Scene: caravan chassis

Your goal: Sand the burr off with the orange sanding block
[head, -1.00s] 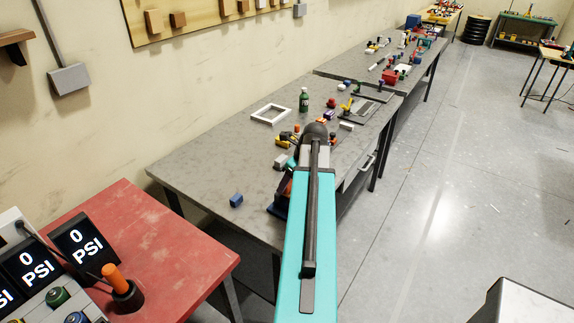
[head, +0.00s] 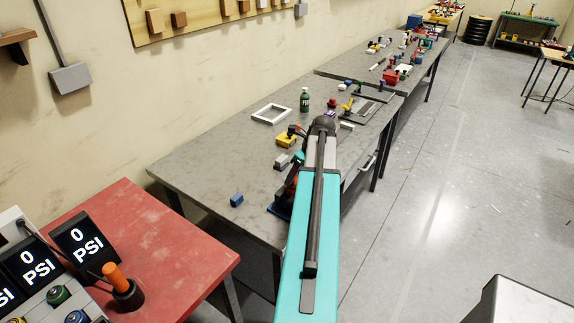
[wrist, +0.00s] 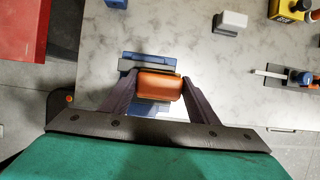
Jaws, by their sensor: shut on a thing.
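In the wrist view my gripper (wrist: 157,88) is shut on the orange sanding block (wrist: 159,84), with one dark finger at each side of it. The block is over a blue and grey fixture (wrist: 130,64) near the bench edge and covers its middle. I cannot tell whether the block touches what is under it. The blue fixture also shows in the head view (head: 280,210), at the bench's near right edge, partly behind my arm. The burr is not visible; the block and fingers cover that area. My arm mostly hides the gripper in the head view.
The grey bench (head: 200,170) holds a blue block (head: 236,200), a pale grey block (wrist: 231,22), a yellow tool (head: 285,140), a white frame (head: 271,113) and a green bottle (head: 304,98). A red table (head: 150,235) stands nearer, at left. The bench's near left part is mostly clear.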

